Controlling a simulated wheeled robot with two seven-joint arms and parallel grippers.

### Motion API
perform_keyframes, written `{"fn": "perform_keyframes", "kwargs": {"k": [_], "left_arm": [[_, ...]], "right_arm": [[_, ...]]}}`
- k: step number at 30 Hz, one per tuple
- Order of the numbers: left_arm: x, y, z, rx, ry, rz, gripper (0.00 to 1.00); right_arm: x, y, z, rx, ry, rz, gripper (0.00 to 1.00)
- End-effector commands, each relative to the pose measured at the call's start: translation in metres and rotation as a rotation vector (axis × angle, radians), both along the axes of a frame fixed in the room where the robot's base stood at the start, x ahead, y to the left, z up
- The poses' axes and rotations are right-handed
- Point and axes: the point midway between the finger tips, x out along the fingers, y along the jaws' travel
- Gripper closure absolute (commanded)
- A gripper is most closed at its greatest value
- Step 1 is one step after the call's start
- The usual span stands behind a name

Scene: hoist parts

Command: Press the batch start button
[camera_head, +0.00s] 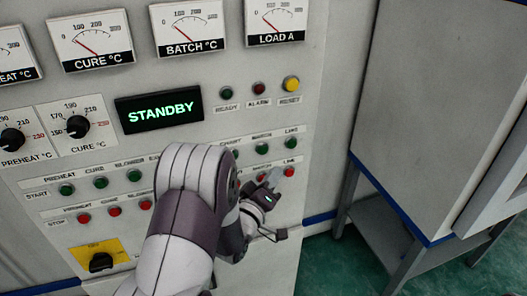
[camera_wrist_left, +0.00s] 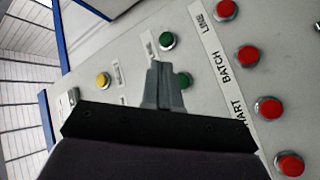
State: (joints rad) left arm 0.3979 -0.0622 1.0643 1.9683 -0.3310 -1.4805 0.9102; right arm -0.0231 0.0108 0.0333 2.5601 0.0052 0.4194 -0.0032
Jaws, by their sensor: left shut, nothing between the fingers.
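The grey control panel (camera_head: 205,150) carries a row of green start buttons above a row of red stop buttons. The green button under the BATCH label, the batch start button (camera_head: 262,148), is clear in the head view. In the left wrist view the batch start button (camera_wrist_left: 185,79) is partly hidden behind my fingers. My left gripper (camera_head: 273,177) is shut and empty, in front of the panel and below that button in the head view. In the left wrist view its fingertips (camera_wrist_left: 160,68) overlap the button's left edge. I cannot tell any contact. My right gripper is not in view.
The green line start button (camera_head: 291,143) and red line stop button (camera_head: 289,172) are close by. A STANDBY display (camera_head: 158,113) is lit green. A yellow reset button (camera_head: 291,83) is higher up. A grey cabinet (camera_head: 425,110) stands to the right across a gap.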

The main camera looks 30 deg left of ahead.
Motion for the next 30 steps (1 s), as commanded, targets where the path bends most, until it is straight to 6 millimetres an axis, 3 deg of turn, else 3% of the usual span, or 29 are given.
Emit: {"fn": "perform_keyframes", "kwargs": {"k": [12,30], "left_arm": [[0.033,0.039,-0.001,0.000,-0.001,0.001,1.00],[0.037,0.043,0.000,0.000,0.001,-0.001,1.00]], "right_arm": [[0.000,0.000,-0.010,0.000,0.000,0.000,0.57],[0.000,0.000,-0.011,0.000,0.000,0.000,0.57]]}}
